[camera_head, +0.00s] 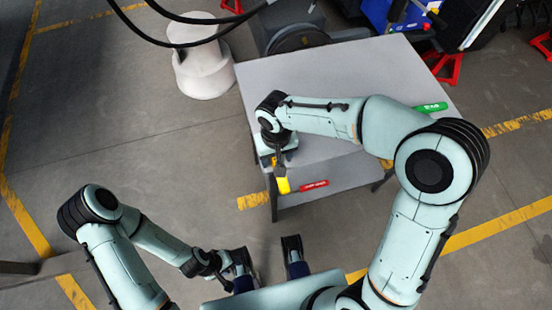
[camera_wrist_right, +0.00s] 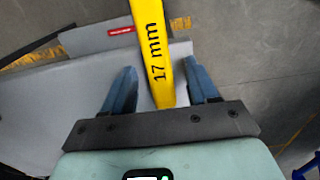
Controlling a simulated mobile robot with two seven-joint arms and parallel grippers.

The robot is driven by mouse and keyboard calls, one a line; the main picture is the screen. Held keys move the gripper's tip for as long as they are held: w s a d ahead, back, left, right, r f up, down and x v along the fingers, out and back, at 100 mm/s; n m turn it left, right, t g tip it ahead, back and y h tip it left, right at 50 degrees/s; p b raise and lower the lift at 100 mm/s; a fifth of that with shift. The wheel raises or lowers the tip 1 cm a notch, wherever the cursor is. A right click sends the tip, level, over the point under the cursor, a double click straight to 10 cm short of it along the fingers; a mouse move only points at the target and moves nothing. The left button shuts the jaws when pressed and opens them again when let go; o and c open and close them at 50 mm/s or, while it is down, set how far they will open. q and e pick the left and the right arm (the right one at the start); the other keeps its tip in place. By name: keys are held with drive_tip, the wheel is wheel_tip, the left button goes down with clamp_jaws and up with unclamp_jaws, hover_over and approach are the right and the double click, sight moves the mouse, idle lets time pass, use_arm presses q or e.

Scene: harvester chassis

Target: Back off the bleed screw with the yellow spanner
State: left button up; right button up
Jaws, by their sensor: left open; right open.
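The yellow spanner (camera_wrist_right: 150,45), marked 17 mm, lies between the spread blue fingers of my right gripper (camera_wrist_right: 162,90) in the right wrist view, with a gap on each side. In the head view, part of the yellow spanner (camera_head: 283,184) shows just below my right gripper (camera_head: 278,160), at the grey table's front left; the rest is hidden by the gripper. My left gripper (camera_head: 234,266) is low at the bottom, clear of the table; it is open and looks empty. I cannot make out the bleed screw in either view.
A red-handled tool (camera_head: 314,186) lies just right of the yellow spanner on a grey front surface. A green-handled tool (camera_head: 431,107) lies at the grey table's (camera_head: 350,65) right side. A white pedestal (camera_head: 203,70) stands behind left.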

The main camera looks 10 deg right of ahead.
clamp_jaws()
drive_tip(key=shift+r, duration=0.1)
wheel_tip(320, 180, up, 20)
drive_tip(key=p, duration=0.3)
drive_tip(key=shift+p, duration=0.4)
idle(1.9)
